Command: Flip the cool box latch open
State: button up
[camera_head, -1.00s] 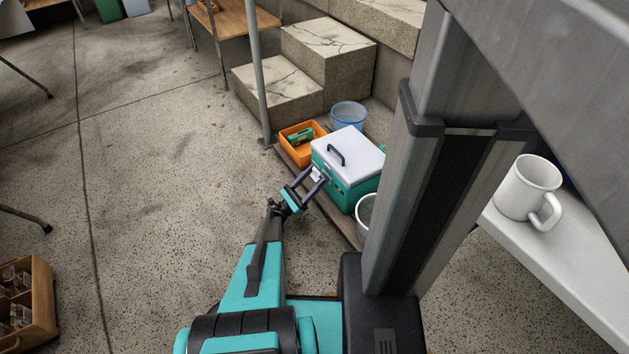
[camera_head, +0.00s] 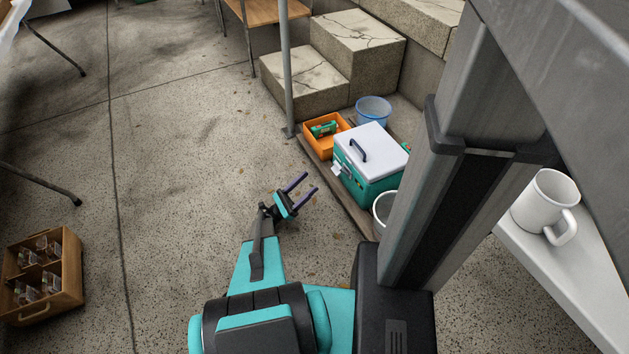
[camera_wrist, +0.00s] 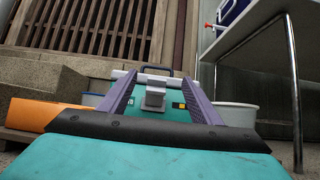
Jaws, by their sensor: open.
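The cool box (camera_head: 366,188) is teal with a white lid (camera_head: 377,139) and a dark handle, and stands on a low board. The lid lies shut. The light grey latch (camera_head: 338,170) sticks outward from the box's front, near the lid's edge. In the wrist view the latch (camera_wrist: 154,96) shows between my fingers. My gripper (camera_head: 310,182) is open and empty, in front of the box with a gap of floor between them. Its fingers (camera_wrist: 160,77) point toward the box. The latch's hinge is too small to make out.
An orange crate (camera_head: 318,146) with a green item stands left of the box, a blue bucket (camera_head: 373,106) behind it and a pale bucket (camera_head: 380,212) at its right. A metal pole (camera_head: 286,80) rises near the crate.

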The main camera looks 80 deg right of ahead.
jog(key=shift+w+a, duration=0.4)
jog(key=shift+w, duration=0.15)
